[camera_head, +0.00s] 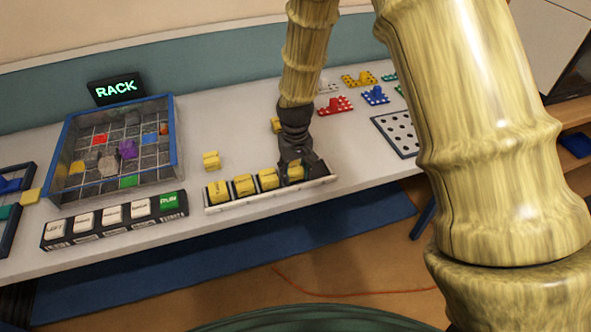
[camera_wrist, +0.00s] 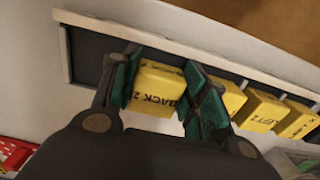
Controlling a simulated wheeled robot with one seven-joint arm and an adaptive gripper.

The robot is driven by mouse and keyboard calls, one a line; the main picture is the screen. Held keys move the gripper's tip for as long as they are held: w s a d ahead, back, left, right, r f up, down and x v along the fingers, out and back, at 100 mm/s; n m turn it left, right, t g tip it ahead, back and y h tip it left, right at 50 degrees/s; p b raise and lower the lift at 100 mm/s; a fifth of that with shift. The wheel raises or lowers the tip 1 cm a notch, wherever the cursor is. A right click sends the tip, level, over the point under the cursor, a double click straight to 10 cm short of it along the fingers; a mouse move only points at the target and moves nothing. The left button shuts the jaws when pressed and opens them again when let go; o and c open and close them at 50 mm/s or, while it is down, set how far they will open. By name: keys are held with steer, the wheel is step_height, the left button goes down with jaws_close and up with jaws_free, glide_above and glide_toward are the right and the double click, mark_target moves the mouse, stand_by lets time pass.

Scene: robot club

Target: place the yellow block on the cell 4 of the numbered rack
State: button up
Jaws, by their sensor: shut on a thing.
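My gripper (camera_head: 296,172) is over the right end of the white-edged rack (camera_head: 260,200) in the head view. It is shut on a yellow block (camera_wrist: 158,84) marked "BACK 2" in the wrist view, with a green-padded finger on each side. The block is in or just over the rack; I cannot tell whether it rests on the bottom. Other yellow blocks (camera_head: 243,185) stand in a row in the rack to its left. In the wrist view these neighbours (camera_wrist: 260,108) show on the right, and a dark empty stretch of rack (camera_wrist: 88,58) shows on the left. No cell numbers are readable.
Loose yellow blocks (camera_head: 211,160) sit on the table behind the rack. A labelled button strip (camera_head: 115,218) and a blue-rimmed grid box (camera_head: 68,150) are at the left. A perforated plate (camera_head: 398,134) and coloured studded pieces (camera_head: 336,105) are at the right.

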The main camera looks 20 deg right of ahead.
mark_target(295, 170)
steer(key=shift+f, duration=0.2)
steer(key=o, duration=1.1)
steer(key=shift+r, duration=0.1)
step_height(295, 170, up, 13)
steer(key=shift+b, duration=0.8)
